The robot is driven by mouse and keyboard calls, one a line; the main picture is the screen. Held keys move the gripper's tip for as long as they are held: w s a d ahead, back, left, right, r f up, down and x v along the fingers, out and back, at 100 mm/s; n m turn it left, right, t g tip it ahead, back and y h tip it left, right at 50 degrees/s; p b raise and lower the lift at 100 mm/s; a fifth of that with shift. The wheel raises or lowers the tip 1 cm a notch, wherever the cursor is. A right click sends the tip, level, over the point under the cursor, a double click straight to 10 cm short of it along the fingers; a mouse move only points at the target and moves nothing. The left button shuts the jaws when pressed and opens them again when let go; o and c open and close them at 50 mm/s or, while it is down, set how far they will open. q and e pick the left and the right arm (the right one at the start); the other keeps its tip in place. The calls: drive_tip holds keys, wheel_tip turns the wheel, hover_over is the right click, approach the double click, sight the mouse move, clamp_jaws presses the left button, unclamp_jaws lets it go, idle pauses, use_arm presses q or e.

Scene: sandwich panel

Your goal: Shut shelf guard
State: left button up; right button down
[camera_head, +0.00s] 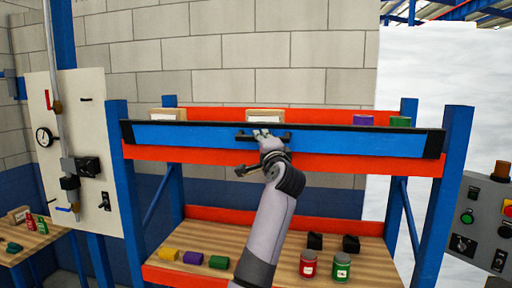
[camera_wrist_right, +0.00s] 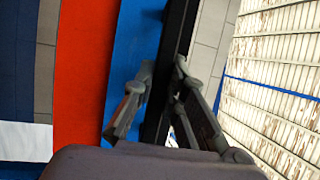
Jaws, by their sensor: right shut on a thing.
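The shelf guard (camera_head: 196,135) is a long blue panel with black end caps and a black top edge. It stands upright across the front of the upper shelf, above the orange-red beam. My right gripper (camera_head: 262,137) is at the middle of the guard, at a short dark handle there. In the right wrist view, the fingers (camera_wrist_right: 160,90) are on either side of a black bar of the guard, with the blue face (camera_wrist_right: 128,55) beside it. The gripper is shut on the guard; the exact contact is partly hidden. My left gripper is out of view.
The blue-posted rack has a wooden lower shelf (camera_head: 210,248) with small blocks and jars. Boxes (camera_head: 265,115) and cans (camera_head: 362,120) stand behind the guard. A gauge panel (camera_head: 75,140) is at the left, and a control box (camera_head: 485,215) at the right.

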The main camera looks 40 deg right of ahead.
drive_tip(key=shift+w+d+r, duration=0.1)
drive_tip(key=shift+d+r, duration=0.05)
drive_tip(key=shift+r, duration=0.2)
drive_tip(key=shift+w+r+m+g+y, duration=0.1)
drive_tip(key=shift+m+g+y, duration=0.2)
drive_tip(key=shift+g, duration=0.2)
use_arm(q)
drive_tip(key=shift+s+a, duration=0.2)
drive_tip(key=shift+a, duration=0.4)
use_arm(e)
drive_tip(key=shift+w+d+r+m+g, duration=0.1)
drive_tip(key=shift+d+r+m+g, duration=0.15)
drive_tip(key=shift+g, duration=0.25)
drive_tip(key=c, duration=2.1)
unclamp_jaws()
drive_tip(key=o, duration=0.5)
drive_tip(key=shift+w+d+f, duration=0.1)
drive_tip(key=shift+w+f, duration=0.05)
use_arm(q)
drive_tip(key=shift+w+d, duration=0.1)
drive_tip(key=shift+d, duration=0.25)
